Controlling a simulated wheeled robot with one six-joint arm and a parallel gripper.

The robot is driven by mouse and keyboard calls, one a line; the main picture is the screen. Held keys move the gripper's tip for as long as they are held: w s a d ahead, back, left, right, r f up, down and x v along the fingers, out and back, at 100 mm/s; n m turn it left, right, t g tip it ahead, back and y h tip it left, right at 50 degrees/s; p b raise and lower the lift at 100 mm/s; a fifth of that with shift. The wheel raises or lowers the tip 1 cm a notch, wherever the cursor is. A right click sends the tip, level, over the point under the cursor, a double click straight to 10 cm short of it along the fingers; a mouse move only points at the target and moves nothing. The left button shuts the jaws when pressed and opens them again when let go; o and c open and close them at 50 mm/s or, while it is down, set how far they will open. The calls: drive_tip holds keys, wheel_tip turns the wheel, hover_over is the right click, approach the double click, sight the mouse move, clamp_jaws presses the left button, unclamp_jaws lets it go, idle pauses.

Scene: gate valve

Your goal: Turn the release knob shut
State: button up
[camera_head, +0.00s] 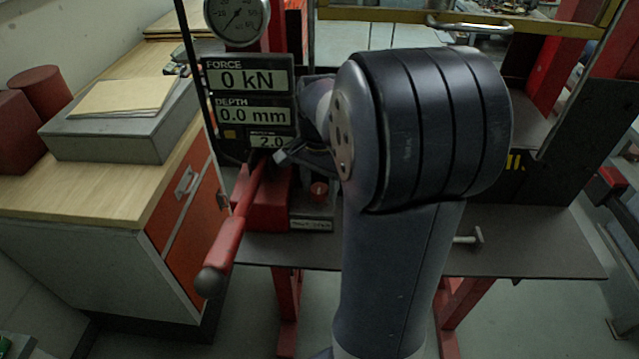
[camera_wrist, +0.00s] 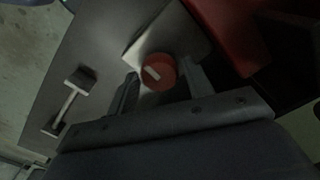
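The release knob (camera_wrist: 158,72) is a small round red knob with a short pale mark on its face, set on a light grey block (camera_wrist: 150,38). In the head view the knob (camera_head: 319,190) shows just below my gripper (camera_head: 290,153), above a small label plate. In the wrist view my gripper (camera_wrist: 160,78) is open, one finger on each side of the knob. Gaps show between fingers and knob, and I see no clear contact. How far the fingertips stand above the knob is hard to tell.
A red lever (camera_head: 229,240) with a dark ball end slopes down left of the knob. The display panel (camera_head: 250,95) reads 0 kN and 0.0 mm, close to my wrist. A T-shaped handle (camera_head: 471,238) sits on the plate's right side. A wooden-topped cabinet (camera_head: 100,200) stands left.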

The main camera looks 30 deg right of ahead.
sight(319, 188)
drive_tip(key=shift+o, duration=0.9)
wheel_tip(319, 188, up, 11)
drive_tip(key=shift+f, duration=0.2)
wheel_tip(319, 188, down, 11)
drive_tip(key=shift+r, duration=0.2)
drive_tip(key=shift+r, duration=0.1)
idle(0.4)
